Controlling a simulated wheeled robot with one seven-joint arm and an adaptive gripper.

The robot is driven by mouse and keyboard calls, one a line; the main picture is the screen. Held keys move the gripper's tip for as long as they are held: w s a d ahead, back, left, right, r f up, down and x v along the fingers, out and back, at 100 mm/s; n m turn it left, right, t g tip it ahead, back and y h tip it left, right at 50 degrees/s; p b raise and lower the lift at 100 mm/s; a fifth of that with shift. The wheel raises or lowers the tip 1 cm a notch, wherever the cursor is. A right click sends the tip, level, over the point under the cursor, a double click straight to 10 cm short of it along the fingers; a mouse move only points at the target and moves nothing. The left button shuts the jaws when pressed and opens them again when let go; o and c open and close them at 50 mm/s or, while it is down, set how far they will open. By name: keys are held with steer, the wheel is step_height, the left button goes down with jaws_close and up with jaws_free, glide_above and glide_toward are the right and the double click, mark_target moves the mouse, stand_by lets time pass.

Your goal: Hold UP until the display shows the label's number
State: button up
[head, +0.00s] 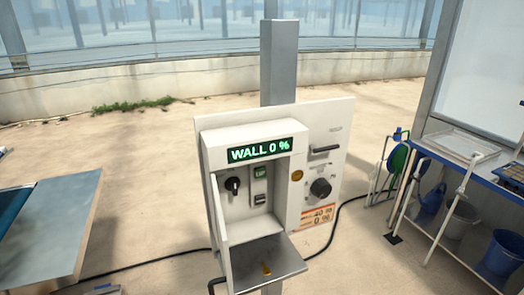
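A white control box (211,150) is mounted on a grey post (280,60). Its lit display (260,150) reads "WALL 0 %" in green. In the recess below are a black rotary switch (233,185), a green-marked button (260,172) and a dark button (260,199); their lettering is too small to read surely. An orange and white label (318,216) on the panel at the right seems to carry "40" on its upper line and a smaller figure below. My gripper is not in view, and nothing visibly touches the buttons.
A grey flap or shelf (285,262) juts out below the recess, with a small yellow mark. A black knob (320,188) and a dark handle (325,150) are on the panel. A bench stands at left, a blue-edged rack (470,175) with buckets at right. A black cable crosses the floor.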

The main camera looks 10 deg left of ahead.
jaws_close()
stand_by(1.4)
